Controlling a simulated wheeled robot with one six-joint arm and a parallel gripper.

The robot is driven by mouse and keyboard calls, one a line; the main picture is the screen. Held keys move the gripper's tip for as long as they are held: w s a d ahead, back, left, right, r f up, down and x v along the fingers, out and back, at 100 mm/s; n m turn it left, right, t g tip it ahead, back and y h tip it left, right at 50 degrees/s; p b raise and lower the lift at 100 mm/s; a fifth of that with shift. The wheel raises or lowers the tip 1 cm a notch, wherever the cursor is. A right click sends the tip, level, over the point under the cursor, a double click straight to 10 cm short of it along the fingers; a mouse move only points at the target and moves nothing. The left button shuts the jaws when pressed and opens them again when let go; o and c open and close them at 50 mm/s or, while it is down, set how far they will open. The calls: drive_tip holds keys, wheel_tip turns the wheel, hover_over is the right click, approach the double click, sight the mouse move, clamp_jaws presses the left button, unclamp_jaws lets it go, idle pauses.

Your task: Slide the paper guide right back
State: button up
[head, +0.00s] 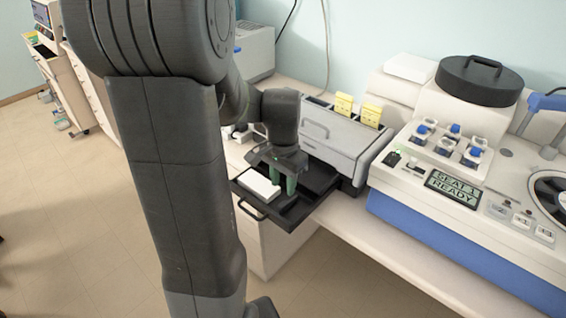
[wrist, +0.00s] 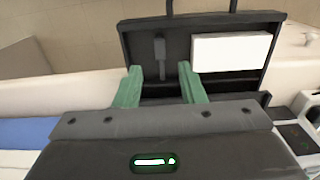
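The pulled-out tray (head: 267,217) of the grey printer-like machine is dark, with a front handle; it also shows in the wrist view (wrist: 140,42). A small dark grey upright piece, which looks like the paper guide (wrist: 161,58), is in the tray beside a white paper stack (wrist: 231,53). The stack also shows in the head view (head: 258,184). My gripper (wrist: 159,68) is over the tray, its two green fingers apart. In the wrist view the guide appears between the fingertips, with a gap on both sides. I cannot tell whether the fingertips reach down to its height. In the head view my gripper (head: 284,186) points down.
The grey machine (head: 335,140) stands right behind the tray, with yellow-labelled items on top. To the right is a white and blue device (head: 450,215) with a display, blue-capped bottles and a black lid. Open floor (head: 60,200) lies to the left.

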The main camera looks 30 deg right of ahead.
wheel_tip(320, 180, up, 7)
idle(0.3)
drive_tip(key=shift+r, duration=0.1)
drive_tip(key=shift+c, duration=0.3)
